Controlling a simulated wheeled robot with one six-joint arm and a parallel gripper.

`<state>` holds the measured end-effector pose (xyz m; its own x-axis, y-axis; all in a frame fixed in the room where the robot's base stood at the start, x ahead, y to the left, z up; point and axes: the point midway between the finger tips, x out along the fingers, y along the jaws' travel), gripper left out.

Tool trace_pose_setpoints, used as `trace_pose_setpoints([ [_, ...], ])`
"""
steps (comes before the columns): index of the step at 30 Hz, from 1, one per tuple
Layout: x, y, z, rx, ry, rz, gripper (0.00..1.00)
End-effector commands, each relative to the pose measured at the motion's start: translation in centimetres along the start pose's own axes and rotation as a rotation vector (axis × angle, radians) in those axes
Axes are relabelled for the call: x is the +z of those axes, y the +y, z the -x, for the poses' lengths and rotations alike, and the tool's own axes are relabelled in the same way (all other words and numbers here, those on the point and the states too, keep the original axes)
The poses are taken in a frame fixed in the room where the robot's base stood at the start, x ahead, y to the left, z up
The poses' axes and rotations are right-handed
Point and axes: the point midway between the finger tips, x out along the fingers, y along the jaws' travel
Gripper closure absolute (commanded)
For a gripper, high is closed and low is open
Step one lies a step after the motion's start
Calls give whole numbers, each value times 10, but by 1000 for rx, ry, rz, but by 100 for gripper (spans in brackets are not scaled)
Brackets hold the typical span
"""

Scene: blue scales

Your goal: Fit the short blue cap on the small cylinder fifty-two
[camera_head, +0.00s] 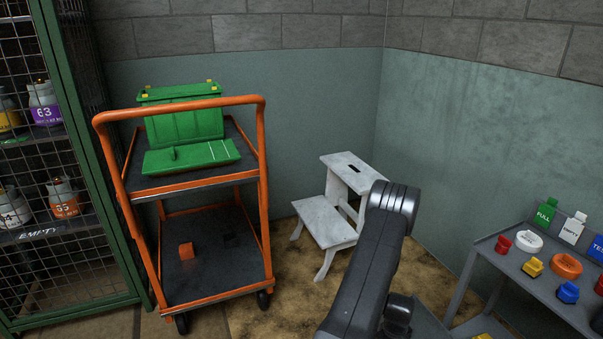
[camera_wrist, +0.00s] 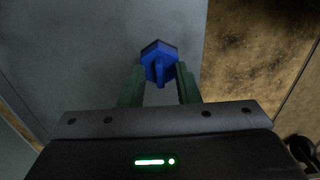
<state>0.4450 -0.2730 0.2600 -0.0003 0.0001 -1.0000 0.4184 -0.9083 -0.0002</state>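A blue cap (camera_wrist: 159,58) with a hexagonal rim and a raised grip sits between the green fingertips of my gripper (camera_wrist: 160,76) in the wrist view. The fingers appear to touch its sides, so the gripper looks shut on it. The head view shows my arm but not the gripper. Another blue cap (camera_head: 568,292) sits on the grey table at the right. Small cylinders stand in the cage at the left, among them an orange-labelled one (camera_head: 63,198) and a purple-labelled one (camera_head: 45,104) reading 63. I cannot read fifty-two on any.
An orange-framed trolley (camera_head: 181,186) carries an open green box (camera_head: 190,155). A white step stool (camera_head: 323,221) stands in the corner. The green mesh cage (camera_head: 70,290) has an EMPTY shelf.

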Motion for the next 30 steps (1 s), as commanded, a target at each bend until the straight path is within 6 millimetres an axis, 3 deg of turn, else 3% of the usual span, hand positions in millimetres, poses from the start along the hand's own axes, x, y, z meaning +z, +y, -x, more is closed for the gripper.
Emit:
trace_pose_setpoints([
  [4, 0, 0, 1, 0, 0, 0, 71],
  [9, 0, 0, 1, 0, 0, 0, 100],
  [19, 0, 0, 3, 1, 0, 0, 100],
  [30, 0, 0, 20, 1, 1, 0, 100],
])
